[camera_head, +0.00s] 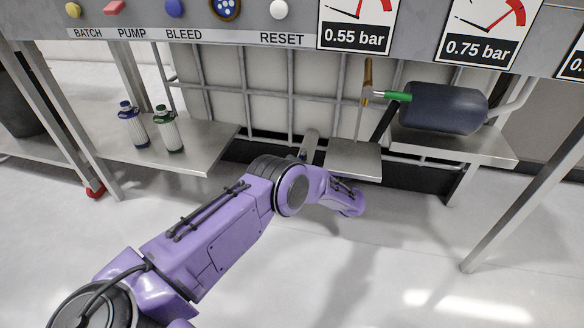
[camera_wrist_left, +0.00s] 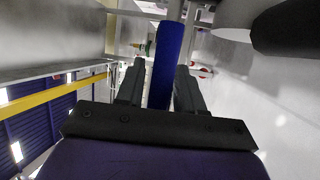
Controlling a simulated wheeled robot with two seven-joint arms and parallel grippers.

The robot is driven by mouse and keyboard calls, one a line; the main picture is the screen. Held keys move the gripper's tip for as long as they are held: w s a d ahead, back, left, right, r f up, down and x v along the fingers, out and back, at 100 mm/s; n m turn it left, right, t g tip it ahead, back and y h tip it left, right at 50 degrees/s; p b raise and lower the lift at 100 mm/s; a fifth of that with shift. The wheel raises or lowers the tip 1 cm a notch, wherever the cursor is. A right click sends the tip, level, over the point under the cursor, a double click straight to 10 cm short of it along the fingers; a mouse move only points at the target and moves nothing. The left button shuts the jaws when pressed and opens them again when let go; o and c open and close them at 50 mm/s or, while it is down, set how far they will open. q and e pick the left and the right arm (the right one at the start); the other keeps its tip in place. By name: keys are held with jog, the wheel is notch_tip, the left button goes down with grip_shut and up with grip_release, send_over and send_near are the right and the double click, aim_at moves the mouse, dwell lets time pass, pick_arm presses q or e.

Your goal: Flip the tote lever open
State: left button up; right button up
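A long blue bar, which looks like the tote lever (camera_wrist_left: 168,42), runs up the middle of the left wrist view. Its near end lies between the two dark fingers of my left gripper (camera_wrist_left: 160,67). The fingers stand apart on either side of the bar. A narrow gap shows on its left side, and the right finger is very close to it; contact is unclear. In the head view the white caged tote (camera_head: 265,80) stands behind the frame, with a grey outlet pipe (camera_head: 309,146) low at its front. My purple left wrist hides the lever and fingers there. My right gripper is out of view.
A small steel shelf (camera_head: 354,160) and a dark cylinder (camera_head: 443,108) with a green fitting stand right of my wrist. Two bottles (camera_head: 133,124) (camera_head: 168,128) stand on the left shelf (camera_head: 208,140). A button panel (camera_head: 215,40) crosses above. The floor in front is clear.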

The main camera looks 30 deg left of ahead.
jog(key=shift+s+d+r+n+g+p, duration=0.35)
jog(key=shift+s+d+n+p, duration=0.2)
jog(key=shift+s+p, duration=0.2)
pick_arm(q)
jog(key=d, duration=0.3)
jog(key=d+f, duration=0.1)
jog(key=d, duration=0.3)
jog(key=d+f, duration=0.1)
jog(key=d, duration=0.2)
jog(key=shift+s+d, duration=0.15)
jog(key=shift+s, duration=0.1)
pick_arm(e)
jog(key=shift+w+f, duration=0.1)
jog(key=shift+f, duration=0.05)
